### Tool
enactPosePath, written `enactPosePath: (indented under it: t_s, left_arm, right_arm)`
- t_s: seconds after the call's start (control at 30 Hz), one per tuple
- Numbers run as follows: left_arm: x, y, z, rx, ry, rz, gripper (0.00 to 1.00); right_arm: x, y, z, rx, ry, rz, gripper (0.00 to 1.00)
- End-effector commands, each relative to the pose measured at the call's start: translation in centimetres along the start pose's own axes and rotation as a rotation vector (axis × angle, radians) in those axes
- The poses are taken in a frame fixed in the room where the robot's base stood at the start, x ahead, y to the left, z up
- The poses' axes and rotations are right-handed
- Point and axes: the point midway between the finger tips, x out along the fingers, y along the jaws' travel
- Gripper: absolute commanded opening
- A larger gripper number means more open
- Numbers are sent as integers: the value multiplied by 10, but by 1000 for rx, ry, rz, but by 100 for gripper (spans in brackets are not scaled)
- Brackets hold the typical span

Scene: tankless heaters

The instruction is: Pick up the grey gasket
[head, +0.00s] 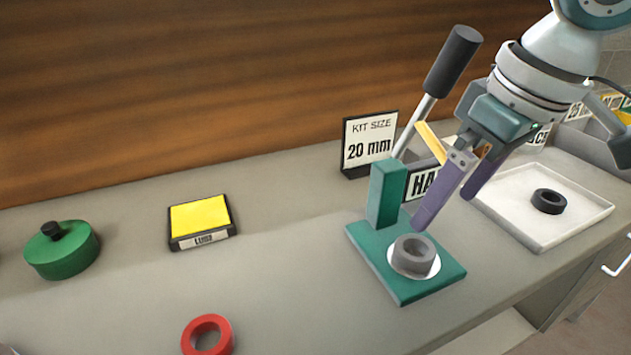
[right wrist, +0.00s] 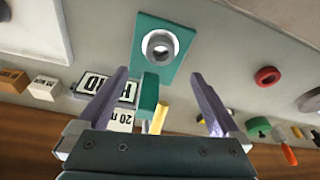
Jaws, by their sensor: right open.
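The grey gasket (head: 413,252) is a thick ring lying flat on the white disc of a green press base (head: 432,288). In the right wrist view the gasket (right wrist: 160,46) is at the top centre, beyond the fingertips. My right gripper (head: 446,205) is open and empty, with its purple fingers spread above and just beyond the gasket, near the green post. The fingers also show in the right wrist view (right wrist: 159,76), apart from the gasket. My left gripper is not in view.
The press's green post (head: 387,193) and black-handled lever (head: 453,60) stand close to my right gripper. A white tray (head: 500,206) with a black ring (head: 549,201) is at right. A red ring (head: 190,338), yellow-topped box (head: 200,216) and green lidded pot (head: 62,258) are left.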

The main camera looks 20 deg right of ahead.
Motion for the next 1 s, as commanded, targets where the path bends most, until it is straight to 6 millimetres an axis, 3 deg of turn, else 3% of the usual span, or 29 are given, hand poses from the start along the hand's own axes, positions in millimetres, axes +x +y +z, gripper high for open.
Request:
enactPosePath:
  t_s: [0.63,0.97,1.0]
  left_arm:
    - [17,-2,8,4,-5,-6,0]
    - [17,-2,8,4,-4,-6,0]
    - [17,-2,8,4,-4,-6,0]
  right_arm:
    - [87,4,-1,0,-1,-1,100]
    - [94,4,-2,-2,0,1,100]
    - [94,4,-2,-2,0,1,96]
